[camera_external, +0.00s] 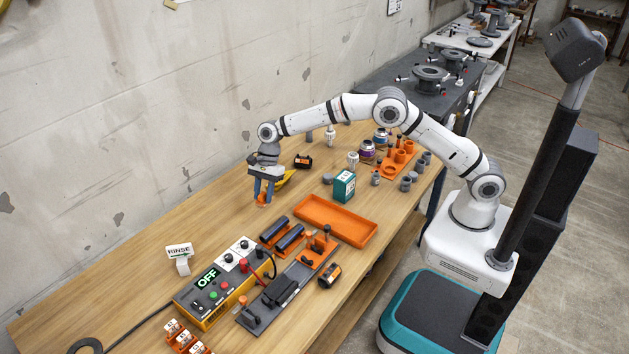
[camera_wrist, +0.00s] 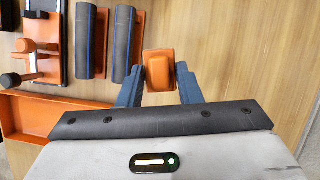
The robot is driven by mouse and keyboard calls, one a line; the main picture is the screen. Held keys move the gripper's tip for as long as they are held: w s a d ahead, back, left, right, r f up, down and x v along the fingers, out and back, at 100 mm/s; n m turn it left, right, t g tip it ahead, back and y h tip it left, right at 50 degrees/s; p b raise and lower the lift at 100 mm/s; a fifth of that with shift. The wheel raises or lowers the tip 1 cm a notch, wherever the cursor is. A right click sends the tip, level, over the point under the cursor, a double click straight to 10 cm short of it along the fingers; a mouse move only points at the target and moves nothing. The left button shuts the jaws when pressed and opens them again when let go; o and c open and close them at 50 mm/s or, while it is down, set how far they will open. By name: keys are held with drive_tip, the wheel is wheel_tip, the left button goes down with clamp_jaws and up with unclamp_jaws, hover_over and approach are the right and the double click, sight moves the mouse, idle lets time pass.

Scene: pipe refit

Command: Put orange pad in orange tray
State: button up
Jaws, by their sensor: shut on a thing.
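The orange pad (camera_external: 262,199) is small and block-like and is held between the two blue fingers of my gripper (camera_external: 263,192). In the wrist view the pad (camera_wrist: 158,70) sits between the fingertips of my gripper (camera_wrist: 158,78), with bare wood around it. I cannot tell whether the pad touches the table. The orange tray (camera_external: 336,220) is a shallow, empty rectangle on the table, to the right of and nearer than my gripper. Part of the tray (camera_wrist: 30,118) shows at the left of the wrist view.
Two dark cylinders (camera_external: 289,238) lie on orange holders left of the tray. A control box (camera_external: 216,291) reading OFF and a grey fixture plate (camera_external: 286,290) stand nearer. A green-and-white box (camera_external: 344,186) stands just behind the tray.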

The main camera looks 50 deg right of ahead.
drive_tip(key=s+d+r+n+g+h, duration=0.1)
drive_tip(key=s+d+n+g+h, duration=0.1)
drive_tip(key=s+d+n, duration=0.55)
drive_tip(key=s+d+n+g+h, duration=0.2)
drive_tip(key=s+d+n, duration=0.3)
drive_tip(key=s+n, duration=0.4)
drive_tip(key=p, duration=0.1)
hover_over(336, 223)
drive_tip(key=w, duration=0.2)
drive_tip(key=shift+m, duration=0.35)
drive_tip(key=f, duration=0.5)
drive_tip(key=shift+s+f, duration=0.25)
drive_tip(key=shift+t, duration=0.3)
drive_tip(key=shift+f, duration=2.25)
drive_tip(key=shift+f, duration=0.15)
drive_tip(key=o, duration=0.9)
drive_tip(key=shift+o, duration=0.2)
